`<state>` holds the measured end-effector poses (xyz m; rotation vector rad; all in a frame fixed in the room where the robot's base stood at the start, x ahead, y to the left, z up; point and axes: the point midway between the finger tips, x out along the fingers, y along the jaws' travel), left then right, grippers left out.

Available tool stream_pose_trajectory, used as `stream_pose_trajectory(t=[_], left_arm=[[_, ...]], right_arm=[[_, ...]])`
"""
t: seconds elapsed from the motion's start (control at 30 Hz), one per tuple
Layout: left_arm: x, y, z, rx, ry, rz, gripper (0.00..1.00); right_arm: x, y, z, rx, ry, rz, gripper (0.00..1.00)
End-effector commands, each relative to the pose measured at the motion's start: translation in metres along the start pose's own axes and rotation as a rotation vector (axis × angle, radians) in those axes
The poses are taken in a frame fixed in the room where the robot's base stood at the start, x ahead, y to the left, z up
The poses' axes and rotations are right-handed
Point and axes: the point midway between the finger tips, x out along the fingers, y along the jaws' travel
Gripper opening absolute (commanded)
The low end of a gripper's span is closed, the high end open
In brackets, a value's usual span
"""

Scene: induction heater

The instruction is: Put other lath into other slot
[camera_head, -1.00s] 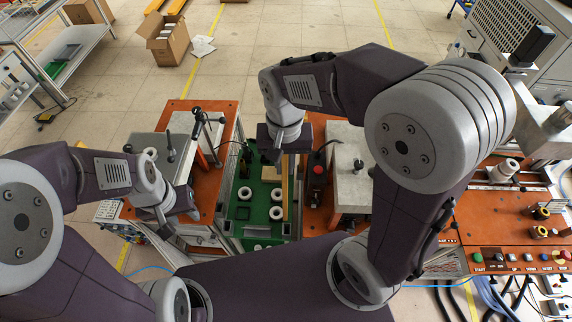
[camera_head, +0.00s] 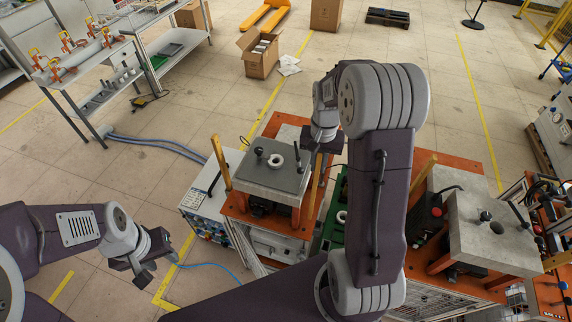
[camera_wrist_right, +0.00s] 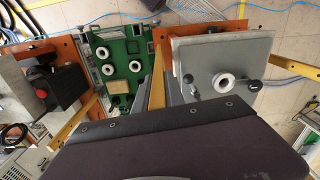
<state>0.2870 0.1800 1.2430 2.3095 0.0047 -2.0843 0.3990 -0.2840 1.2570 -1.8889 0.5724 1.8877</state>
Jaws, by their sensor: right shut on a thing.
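A yellow lath (camera_head: 315,183) hangs upright from my right gripper (camera_head: 320,152), beside the right edge of the left table's grey plate (camera_head: 270,178). The right wrist view shows this lath (camera_wrist_right: 157,90) between the shut fingers. Whether its lower end touches anything is hidden. A second lath (camera_head: 219,160) stands at the left side of the left orange table. A third lath (camera_head: 424,166) stands at the right orange table. I cannot make out the slots. My left gripper (camera_head: 158,267) is open and empty over the floor at the left.
A green tray (camera_wrist_right: 122,45) with several white rings lies between the two tables. A white ring (camera_head: 275,160) and black knobs sit on the grey plate.

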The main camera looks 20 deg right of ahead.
Motion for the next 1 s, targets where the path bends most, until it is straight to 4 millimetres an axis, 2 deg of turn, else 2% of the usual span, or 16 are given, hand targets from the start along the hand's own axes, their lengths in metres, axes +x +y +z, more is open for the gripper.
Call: stream_pose_trajectory(t=[0.03,0.1,0.27,0.57,1.0], left_arm=[[-0.001,0.000,0.000,0.000,0.000,0.000,0.40],[-0.001,0.000,0.000,0.000,0.000,0.000,0.40],[-0.002,0.000,0.000,0.000,0.000,0.000,0.40],[0.005,0.000,0.001,0.000,0.000,0.000,0.40],[0.050,-0.001,0.005,0.000,0.000,0.000,0.40]], right_arm=[[0.003,0.013,-0.002,0.036,-0.003,0.001,0.00],[0.006,0.024,-0.003,0.068,-0.001,0.000,0.00],[0.009,0.039,-0.005,0.112,0.000,0.000,0.00],[0.015,0.039,-0.005,0.114,0.000,0.000,0.00],[0.065,0.039,-0.005,0.113,0.000,0.000,0.00]])
